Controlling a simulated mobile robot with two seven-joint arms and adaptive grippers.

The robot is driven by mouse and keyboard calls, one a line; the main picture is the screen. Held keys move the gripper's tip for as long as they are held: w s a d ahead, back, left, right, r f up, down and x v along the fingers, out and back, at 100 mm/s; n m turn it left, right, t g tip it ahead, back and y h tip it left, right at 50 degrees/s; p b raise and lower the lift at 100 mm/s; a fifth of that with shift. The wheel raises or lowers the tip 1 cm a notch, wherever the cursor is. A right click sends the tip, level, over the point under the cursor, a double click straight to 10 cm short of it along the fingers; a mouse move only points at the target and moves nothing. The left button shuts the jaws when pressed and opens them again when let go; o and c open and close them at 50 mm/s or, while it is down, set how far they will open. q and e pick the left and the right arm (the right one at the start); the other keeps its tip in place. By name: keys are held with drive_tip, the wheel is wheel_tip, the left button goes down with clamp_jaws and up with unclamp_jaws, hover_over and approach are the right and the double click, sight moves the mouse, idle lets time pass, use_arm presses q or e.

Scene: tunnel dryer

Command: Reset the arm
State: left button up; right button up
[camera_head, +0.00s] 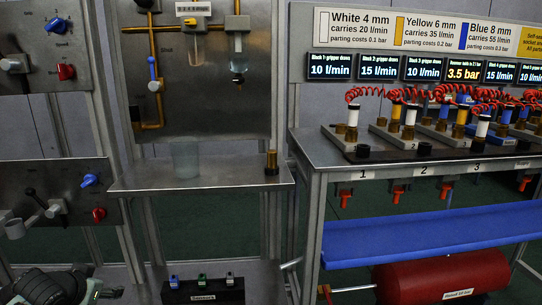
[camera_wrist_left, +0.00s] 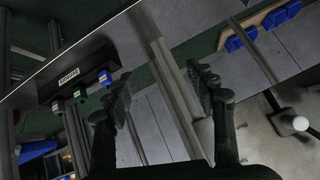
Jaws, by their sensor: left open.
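My left gripper (camera_head: 98,290) shows at the bottom left corner of the head view, low in front of the panels, with part of its arm cut off by the frame edge. In the left wrist view its two dark fingers (camera_wrist_left: 163,98) stand apart with nothing between them. Grey metal surfaces and a rail show beyond the fingers. My right gripper is in neither view.
A bench (camera_head: 316,160) with red coiled hoses stands right.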

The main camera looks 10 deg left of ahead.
use_arm(q)
drive_tip(key=s+d+f+g+h, duration=0.1)
drive_tip(key=s+d+f+g, duration=0.1)
drive_tip(key=s+d+f, duration=0.7)
drive_tip(key=s+d+f+m+g, duration=0.1)
drive_tip(key=s+d+f+g, duration=0.2)
drive_tip(key=s+d+f, duration=0.6)
drive_tip(key=s+f, duration=0.3)
drive_tip(key=f, duration=0.5)
drive_tip(key=shift+d+m+h, duration=0.3)
drive_tip(key=shift+d+h, duration=0.1)
drive_tip(key=shift+s, duration=0.1)
idle(1.7)
